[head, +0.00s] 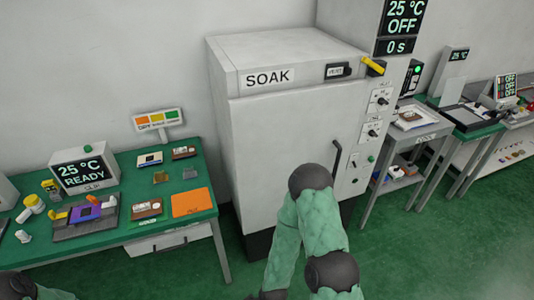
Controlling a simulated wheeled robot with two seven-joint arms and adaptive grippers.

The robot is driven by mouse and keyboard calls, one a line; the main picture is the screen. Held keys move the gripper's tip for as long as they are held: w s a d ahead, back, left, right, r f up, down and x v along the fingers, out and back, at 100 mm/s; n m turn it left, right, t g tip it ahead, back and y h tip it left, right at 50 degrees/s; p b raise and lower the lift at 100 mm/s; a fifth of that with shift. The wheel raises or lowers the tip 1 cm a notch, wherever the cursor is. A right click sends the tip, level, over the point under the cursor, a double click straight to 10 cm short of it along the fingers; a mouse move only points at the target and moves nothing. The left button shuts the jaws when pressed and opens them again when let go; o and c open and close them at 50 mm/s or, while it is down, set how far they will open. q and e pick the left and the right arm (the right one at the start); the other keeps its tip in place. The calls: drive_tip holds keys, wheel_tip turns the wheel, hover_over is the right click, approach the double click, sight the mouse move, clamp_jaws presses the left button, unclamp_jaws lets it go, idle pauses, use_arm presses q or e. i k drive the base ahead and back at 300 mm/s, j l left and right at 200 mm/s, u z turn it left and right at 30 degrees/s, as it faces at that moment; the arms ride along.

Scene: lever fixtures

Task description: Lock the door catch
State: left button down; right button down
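The grey SOAK cabinet (285,75) stands in the middle of the head view, with its front door (275,140) apparently shut. A yellow lever (373,65) on a dark mount sits at the door's upper right edge and slants down to the right; it looks like the door catch. A black bar handle (336,158) stands upright on the lower right of the door. One of my arms, in a green sleeve, rises from the bottom in front of the door's lower part. Neither gripper shows in this view.
A green bench (110,238) on the left holds a READY display (83,172), an orange sheet (193,203) and small parts. Knobs (374,131) line the panel right of the door. A grey cart (415,135) and another bench stand further right.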

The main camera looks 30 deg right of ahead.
sight(365, 60)
drive_tip(key=i+j+z, duration=0.1)
drive_tip(key=z, duration=0.9)
drive_tip(key=l+z, duration=0.15)
drive_tip(key=z, duration=0.55)
drive_tip(key=k+l, duration=0.05)
